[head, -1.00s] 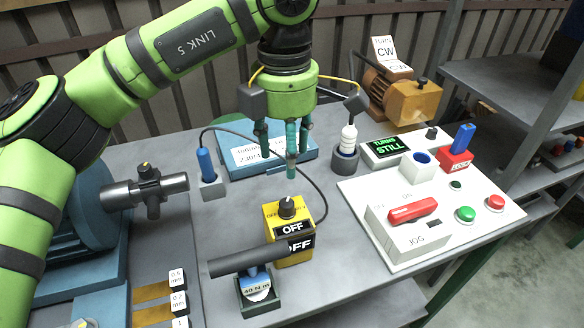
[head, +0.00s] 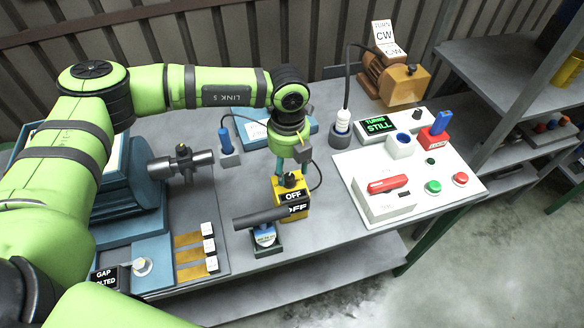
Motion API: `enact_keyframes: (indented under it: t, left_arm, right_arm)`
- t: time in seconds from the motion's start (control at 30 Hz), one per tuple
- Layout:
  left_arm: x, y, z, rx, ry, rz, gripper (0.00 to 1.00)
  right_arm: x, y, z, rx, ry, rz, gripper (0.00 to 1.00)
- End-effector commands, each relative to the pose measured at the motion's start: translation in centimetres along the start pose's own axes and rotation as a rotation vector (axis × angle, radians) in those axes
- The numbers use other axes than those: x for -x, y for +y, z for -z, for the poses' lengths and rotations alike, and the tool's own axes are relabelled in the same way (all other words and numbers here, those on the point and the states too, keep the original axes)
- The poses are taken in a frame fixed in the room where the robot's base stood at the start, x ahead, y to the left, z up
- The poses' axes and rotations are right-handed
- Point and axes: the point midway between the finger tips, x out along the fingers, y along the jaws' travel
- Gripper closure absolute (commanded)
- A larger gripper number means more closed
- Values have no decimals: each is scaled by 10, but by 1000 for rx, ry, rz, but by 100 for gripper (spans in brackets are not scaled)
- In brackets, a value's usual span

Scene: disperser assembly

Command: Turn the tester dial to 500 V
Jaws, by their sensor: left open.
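The tester is a yellow box (head: 294,209) with a black dial (head: 290,180) on its top, and both its display and front label read OFF. My left gripper (head: 289,172) is open and points down right at the dial, with its teal fingers at the dial's sides. Whether the fingers touch the dial cannot be told. My right gripper is not in view.
A dark cylindrical tool (head: 260,219) lies on a stand close in front of the tester. A blue-handled probe (head: 226,140) in a holder stands left of it. A white control panel (head: 440,205) lies to the right. Bare grey tabletop lies between.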

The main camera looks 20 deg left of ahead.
Motion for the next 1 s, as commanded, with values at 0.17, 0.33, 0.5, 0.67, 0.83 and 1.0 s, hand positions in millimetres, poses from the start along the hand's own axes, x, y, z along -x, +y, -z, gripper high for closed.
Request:
enact_keyframes:
  t: [0.17, 0.33, 0.5, 0.67, 0.83, 1.0]
  left_arm:
    - [-21, 0, 1, -2, 2, -2, 45]
    - [-32, 0, 0, -3, -1, -1, 45]
    - [-33, 0, 0, -3, -1, 0, 45]
    - [-33, 0, 0, -3, -1, 0, 85]
    - [-32, 0, 0, -3, -1, 0, 100]
    - [-33, 0, 0, -13, -1, 0, 100]
  right_arm:
    - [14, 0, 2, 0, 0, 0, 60]
    - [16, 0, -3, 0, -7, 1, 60]
    - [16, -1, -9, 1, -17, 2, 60]
    - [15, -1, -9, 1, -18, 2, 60]
    - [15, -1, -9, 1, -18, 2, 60]
    - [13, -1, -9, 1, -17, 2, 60]
